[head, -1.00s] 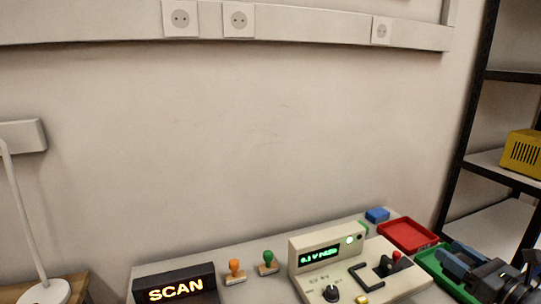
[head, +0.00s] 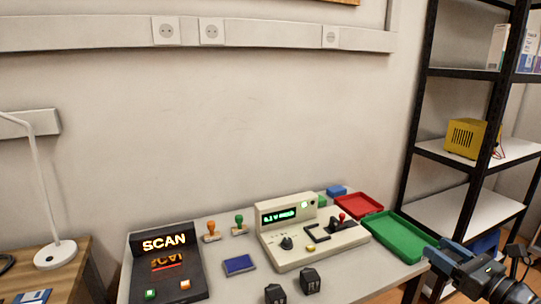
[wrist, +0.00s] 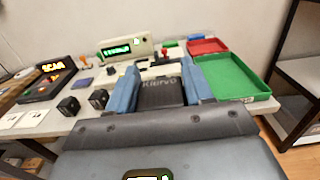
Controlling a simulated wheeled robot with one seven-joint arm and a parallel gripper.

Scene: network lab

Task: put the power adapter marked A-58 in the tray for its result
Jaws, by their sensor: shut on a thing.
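My gripper (wrist: 158,88) has blue fingers shut on a black power adapter (wrist: 160,95) marked KNIVO in the wrist view. No A-58 mark shows on it. In the head view my gripper (head: 445,256) is at the right, by the green tray's front right corner; the held adapter is not clear there. The empty green tray (head: 392,236) lies on the table's right end and shows right of the fingers in the wrist view (wrist: 228,80). The empty red tray (head: 358,205) lies behind it. The beige tester (head: 310,250) has a green display (head: 278,214), its text blurred, and a lit lamp.
Two black adapters (head: 275,293) (head: 310,281) stand at the table's front. A SCAN unit (head: 166,265), two stamps (head: 239,225) (head: 211,231) and a blue pad (head: 239,265) are left of the tester. A black-framed shelf (head: 470,155) stands at the right.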

